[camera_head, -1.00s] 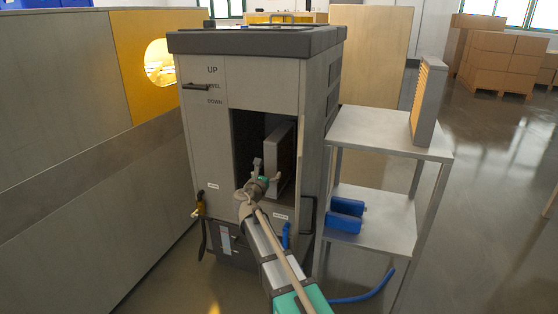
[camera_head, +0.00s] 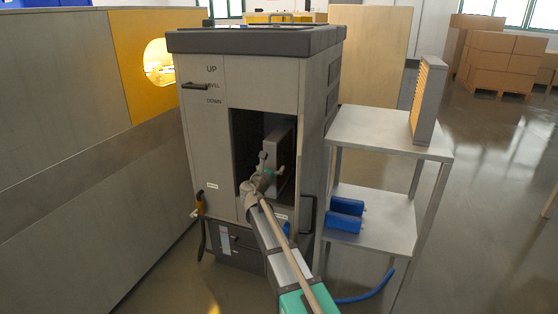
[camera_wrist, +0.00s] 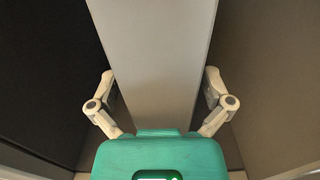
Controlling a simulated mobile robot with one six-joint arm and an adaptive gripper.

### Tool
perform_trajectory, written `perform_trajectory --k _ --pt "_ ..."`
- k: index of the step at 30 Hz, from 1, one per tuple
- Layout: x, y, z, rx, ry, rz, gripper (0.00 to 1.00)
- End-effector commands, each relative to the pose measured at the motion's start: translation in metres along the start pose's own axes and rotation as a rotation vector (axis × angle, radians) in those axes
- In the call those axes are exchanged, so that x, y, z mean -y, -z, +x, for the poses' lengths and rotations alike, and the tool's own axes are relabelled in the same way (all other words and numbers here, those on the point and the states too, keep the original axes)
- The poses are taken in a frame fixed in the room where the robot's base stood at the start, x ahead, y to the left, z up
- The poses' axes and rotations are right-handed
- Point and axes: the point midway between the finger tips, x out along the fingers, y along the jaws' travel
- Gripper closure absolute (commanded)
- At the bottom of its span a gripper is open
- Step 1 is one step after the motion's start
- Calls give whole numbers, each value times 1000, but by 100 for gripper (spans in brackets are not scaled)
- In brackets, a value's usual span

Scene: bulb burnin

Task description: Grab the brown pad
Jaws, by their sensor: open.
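A flat upright pad in a grey frame (camera_head: 285,148) stands inside the opening of the tall grey cabinet (camera_head: 208,145). In the head view its broad face is in shadow, so its brown colour is hard to tell. In the wrist view the pad's grey narrow edge (camera_wrist: 155,45) runs up the middle. My gripper (camera_head: 267,172) is at the opening, in front of the pad. In the wrist view my gripper (camera_wrist: 159,85) is open, with one finger on each side of the pad's edge. I cannot tell whether the fingers touch it.
A metal shelf stand (camera_head: 385,132) is right of the cabinet. A pad with an orange-tan pleated face (camera_head: 428,100) stands on its top, and blue objects (camera_head: 345,213) lie on its lower shelf. A grey wall panel (camera_head: 80,190) is close on the left. Dark gaps flank the pad.

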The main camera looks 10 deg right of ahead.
Motion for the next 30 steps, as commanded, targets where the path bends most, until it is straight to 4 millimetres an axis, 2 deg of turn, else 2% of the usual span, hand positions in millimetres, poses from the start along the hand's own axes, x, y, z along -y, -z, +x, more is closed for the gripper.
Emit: perform_trajectory --k 5,21,23,30 --pt "0 0 11 0 -1 0 0" --pt "-1 0 11 0 -2 0 0" --pt "-1 0 11 0 -2 0 9" --pt "-1 0 10 0 -3 0 54"
